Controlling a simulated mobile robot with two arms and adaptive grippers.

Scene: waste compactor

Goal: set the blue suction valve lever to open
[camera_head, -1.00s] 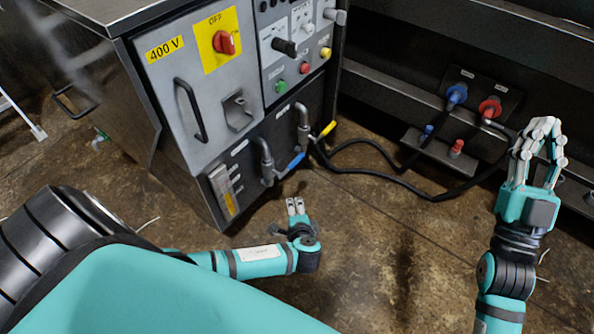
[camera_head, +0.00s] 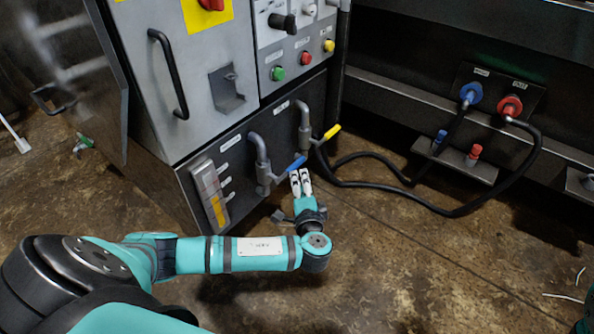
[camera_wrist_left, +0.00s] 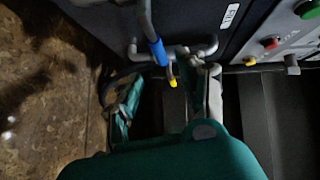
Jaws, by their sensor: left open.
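The blue suction valve lever (camera_head: 291,167) sits on a grey bent pipe (camera_head: 261,158) low on the cabinet's dark front panel. It slants up to the right, away from the pipe. My left gripper (camera_head: 300,179) is open, just below and right of the lever's free end. In the left wrist view the blue lever (camera_wrist_left: 158,52) lies ahead of the open gripper (camera_wrist_left: 172,83), roughly in line with the gap between the fingers. I cannot tell whether they touch. My right gripper is out of view.
A yellow lever (camera_head: 331,132) on a second pipe (camera_head: 304,118) is close on the right. Black hoses (camera_head: 385,181) run across the floor to blue and red connectors. Green, red and yellow buttons are above.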

